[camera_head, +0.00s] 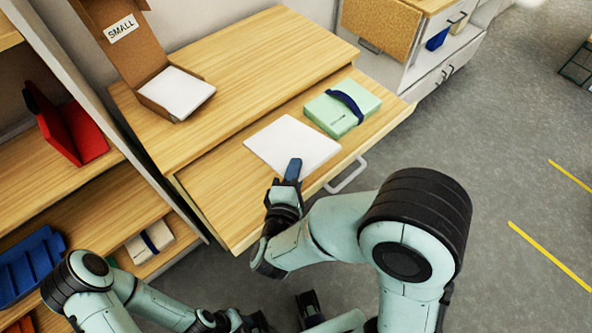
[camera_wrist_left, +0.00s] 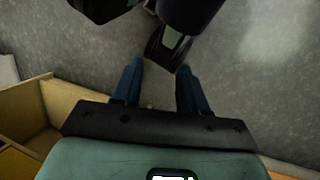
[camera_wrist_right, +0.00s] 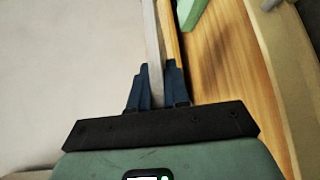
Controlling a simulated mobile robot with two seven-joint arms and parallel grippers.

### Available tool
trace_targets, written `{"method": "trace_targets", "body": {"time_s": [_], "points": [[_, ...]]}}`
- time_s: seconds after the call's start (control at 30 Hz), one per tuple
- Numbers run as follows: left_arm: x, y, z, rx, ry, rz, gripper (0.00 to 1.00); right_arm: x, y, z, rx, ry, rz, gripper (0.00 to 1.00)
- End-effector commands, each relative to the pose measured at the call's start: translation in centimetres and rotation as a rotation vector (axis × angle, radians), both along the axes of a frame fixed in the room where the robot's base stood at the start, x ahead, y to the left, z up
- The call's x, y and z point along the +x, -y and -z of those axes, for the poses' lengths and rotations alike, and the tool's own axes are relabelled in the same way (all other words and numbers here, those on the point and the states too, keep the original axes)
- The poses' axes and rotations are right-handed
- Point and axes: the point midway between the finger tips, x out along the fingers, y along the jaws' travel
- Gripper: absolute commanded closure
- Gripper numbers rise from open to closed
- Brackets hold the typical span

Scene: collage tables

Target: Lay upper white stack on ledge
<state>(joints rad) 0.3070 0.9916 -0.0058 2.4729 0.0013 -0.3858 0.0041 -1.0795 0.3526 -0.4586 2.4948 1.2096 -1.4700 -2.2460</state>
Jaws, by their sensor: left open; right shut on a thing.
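A flat white stack (camera_head: 292,143) is at the pull-out ledge (camera_head: 215,195), level or nearly so. I cannot tell whether it rests on the wood or hangs just above. My right gripper (camera_head: 293,170) is shut on its front edge; the right wrist view shows the edge between the fingers (camera_wrist_right: 157,88) and the broad white face (camera_wrist_right: 70,70) at left. Another white stack (camera_head: 180,88) lies in an open cardboard box on the upper tabletop. My left gripper (camera_wrist_left: 158,88) is open and empty, low over the floor.
A mint-green pack with a dark blue band (camera_head: 365,101) lies on the ledge just beyond the white stack. The cardboard box (camera_head: 128,45) is labelled SMALL. A ledge handle (camera_head: 347,177) sticks out in front. The ledge's left part is bare.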

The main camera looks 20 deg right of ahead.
Motion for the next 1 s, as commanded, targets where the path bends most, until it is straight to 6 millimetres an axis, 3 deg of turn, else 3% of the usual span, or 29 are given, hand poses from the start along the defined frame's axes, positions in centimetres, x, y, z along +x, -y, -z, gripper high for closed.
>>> {"method": "trace_targets", "body": {"time_s": [0.33,1.0], "points": [[-0.7,0.0,2.2,0.000,-0.009,0.000,0.57,1.2,-0.4,1.5,0.000,0.004,0.000,1.00],[0.1,-0.1,6.2,0.008,0.033,-0.010,0.57,3.5,-1.3,4.4,0.001,0.004,0.001,1.00]]}}
